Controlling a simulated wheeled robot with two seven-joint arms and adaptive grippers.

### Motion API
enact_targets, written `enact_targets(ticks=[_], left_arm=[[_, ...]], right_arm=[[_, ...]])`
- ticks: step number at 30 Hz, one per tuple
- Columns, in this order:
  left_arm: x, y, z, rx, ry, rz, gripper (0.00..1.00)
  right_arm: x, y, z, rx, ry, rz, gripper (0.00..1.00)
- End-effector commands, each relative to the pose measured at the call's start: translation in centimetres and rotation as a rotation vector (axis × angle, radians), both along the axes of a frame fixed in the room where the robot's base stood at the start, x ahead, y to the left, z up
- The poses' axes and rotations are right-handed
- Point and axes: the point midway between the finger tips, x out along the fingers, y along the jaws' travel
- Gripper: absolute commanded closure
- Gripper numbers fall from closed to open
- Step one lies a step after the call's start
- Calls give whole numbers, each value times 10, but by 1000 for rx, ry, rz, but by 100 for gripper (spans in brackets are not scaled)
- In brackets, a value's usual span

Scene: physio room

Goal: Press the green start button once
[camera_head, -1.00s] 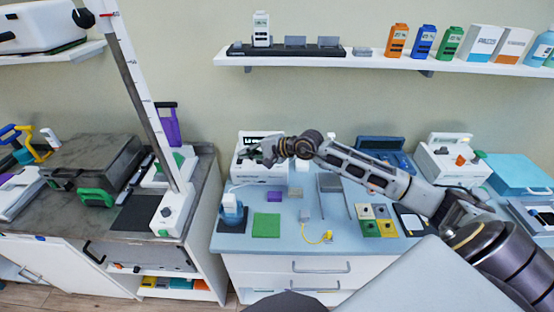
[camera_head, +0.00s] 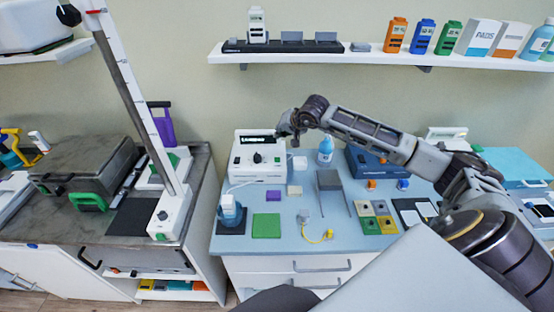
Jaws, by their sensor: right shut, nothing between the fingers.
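A white device (camera_head: 258,172) with a dark display and a black knob stands at the back of the blue worktop. My right gripper (camera_head: 284,133) is shut and empty, in front of or above the device's upper right corner in the picture. Its tips look clear of the front controls; whether they touch the casing I cannot tell. A small green spot (camera_head: 160,237) shows on the foot of the white measuring column at left; I cannot tell if it is a button. My left gripper is not in view.
A blue bottle (camera_head: 325,151) and a dark blue box (camera_head: 366,163) stand right of the device, near my arm. A green pad (camera_head: 266,226), a purple block (camera_head: 273,196) and several coloured tiles lie in front. A wall shelf (camera_head: 400,58) hangs above.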

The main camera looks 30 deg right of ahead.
Motion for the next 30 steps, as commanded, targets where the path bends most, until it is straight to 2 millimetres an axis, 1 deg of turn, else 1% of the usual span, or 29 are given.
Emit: enact_targets(ticks=[8,14,30], left_arm=[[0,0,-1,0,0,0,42],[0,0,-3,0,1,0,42],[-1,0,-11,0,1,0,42]], right_arm=[[0,1,-2,2,0,0,100],[0,1,-11,3,0,0,100],[0,1,-58,4,0,0,100]])
